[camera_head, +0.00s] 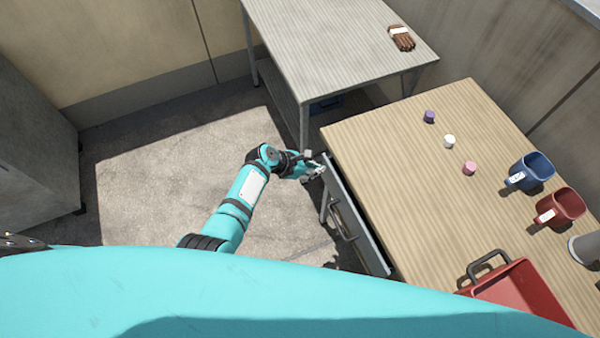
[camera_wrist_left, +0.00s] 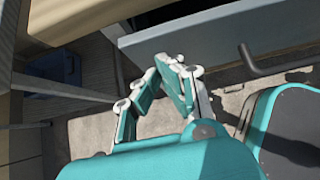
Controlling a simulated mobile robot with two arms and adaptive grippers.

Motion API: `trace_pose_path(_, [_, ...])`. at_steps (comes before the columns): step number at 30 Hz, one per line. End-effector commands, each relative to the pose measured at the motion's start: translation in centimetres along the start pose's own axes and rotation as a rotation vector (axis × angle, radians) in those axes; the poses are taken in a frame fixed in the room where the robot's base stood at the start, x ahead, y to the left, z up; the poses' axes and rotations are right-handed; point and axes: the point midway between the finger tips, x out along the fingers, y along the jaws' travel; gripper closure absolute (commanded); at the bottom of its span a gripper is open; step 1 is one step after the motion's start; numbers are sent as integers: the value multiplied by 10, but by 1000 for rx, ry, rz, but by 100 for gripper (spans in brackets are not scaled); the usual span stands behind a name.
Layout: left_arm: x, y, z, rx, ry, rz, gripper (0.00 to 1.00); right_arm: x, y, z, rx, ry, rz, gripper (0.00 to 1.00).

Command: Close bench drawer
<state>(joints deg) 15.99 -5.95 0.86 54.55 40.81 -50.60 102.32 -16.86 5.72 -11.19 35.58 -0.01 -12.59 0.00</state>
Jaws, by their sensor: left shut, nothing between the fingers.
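The bench drawer (camera_head: 358,224) is under the wooden-topped bench (camera_head: 420,190) in the head view. Its grey front stands out from the bench's left edge, so it is partly open; how far is hard to tell. The drawer's dark bar handle (camera_head: 343,226) faces left. My left gripper (camera_head: 318,171) is shut and empty at the far end of the drawer front, near its top edge. In the left wrist view the fingertips (camera_wrist_left: 162,72) are close to the grey drawer front (camera_wrist_left: 225,40); contact is unclear. The handle (camera_wrist_left: 268,66) lies right of them. My right gripper is out of view.
A grey table (camera_head: 330,45) with brown gloves (camera_head: 401,38) stands beyond the bench. Small caps, a blue scoop (camera_head: 531,172), a red scoop (camera_head: 560,208) and a red tray (camera_head: 520,290) are on the bench. The concrete floor (camera_head: 160,180) left of the drawer is clear.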

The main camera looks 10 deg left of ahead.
Motion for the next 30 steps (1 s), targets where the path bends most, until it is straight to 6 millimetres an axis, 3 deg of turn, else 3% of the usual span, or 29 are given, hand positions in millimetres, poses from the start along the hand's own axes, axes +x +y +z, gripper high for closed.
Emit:
trace_pose_path(3, [13, 0, 11, -1, -1, 0, 100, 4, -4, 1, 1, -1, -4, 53])
trace_pose_path(11, [25, 1, 24, -2, 0, 1, 100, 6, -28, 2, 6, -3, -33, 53])
trace_pose_path(30, [21, 0, 27, -1, -6, 3, 100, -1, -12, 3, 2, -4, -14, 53])
